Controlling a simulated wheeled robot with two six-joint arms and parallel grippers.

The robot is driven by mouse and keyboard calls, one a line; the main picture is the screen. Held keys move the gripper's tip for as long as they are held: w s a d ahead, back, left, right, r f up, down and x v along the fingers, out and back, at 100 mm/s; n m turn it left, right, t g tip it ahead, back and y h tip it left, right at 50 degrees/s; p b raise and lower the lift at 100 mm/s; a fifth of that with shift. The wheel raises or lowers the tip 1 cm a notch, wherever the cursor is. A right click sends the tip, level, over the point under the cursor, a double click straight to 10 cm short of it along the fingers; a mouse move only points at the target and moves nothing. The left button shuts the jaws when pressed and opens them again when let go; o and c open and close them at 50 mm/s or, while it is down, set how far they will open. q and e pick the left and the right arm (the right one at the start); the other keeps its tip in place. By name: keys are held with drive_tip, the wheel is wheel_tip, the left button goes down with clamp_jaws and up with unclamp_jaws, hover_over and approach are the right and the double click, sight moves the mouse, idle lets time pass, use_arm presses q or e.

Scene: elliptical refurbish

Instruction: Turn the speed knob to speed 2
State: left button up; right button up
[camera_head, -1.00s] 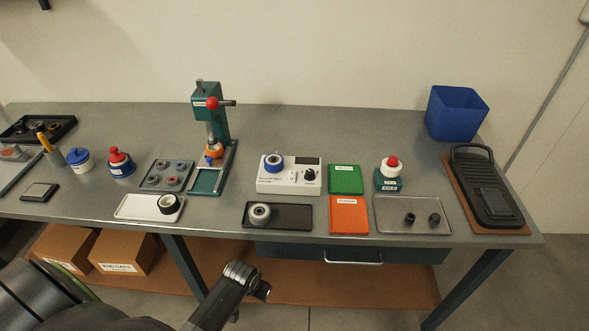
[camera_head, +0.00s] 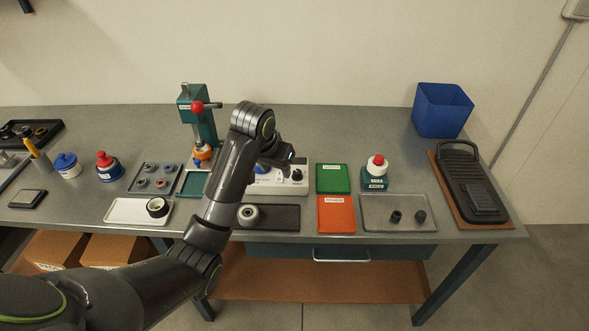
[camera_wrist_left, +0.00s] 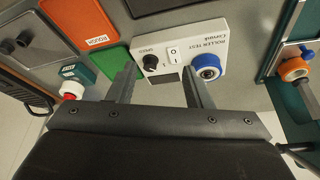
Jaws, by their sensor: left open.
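The white roller test unit (camera_head: 268,188) stands on the bench, partly hidden by my left arm in the head view. Its black speed knob (camera_head: 297,175) shows at its right end. My left gripper (camera_wrist_left: 158,70) is open and empty. Its two fingers point at the unit, with the knob seen between their tips, nearer one finger. I cannot tell the knob's setting. The right gripper is out of view.
A green mat (camera_head: 333,179) and an orange mat (camera_head: 336,214) lie right of the unit. A dark tray (camera_head: 280,218) lies in front. A green press (camera_head: 199,117) stands to the left.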

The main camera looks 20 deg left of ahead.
use_arm(q)
drive_tip(key=w+d+r, duration=0.2)
drive_tip(key=w+r, duration=0.1)
drive_tip(key=r, duration=0.4)
drive_tip(key=b, duration=0.3)
approach(297, 172)
drive_tip(key=x, duration=0.8)
drive_tip(key=shift+f, duration=0.25)
drive_tip(key=c, duration=1)
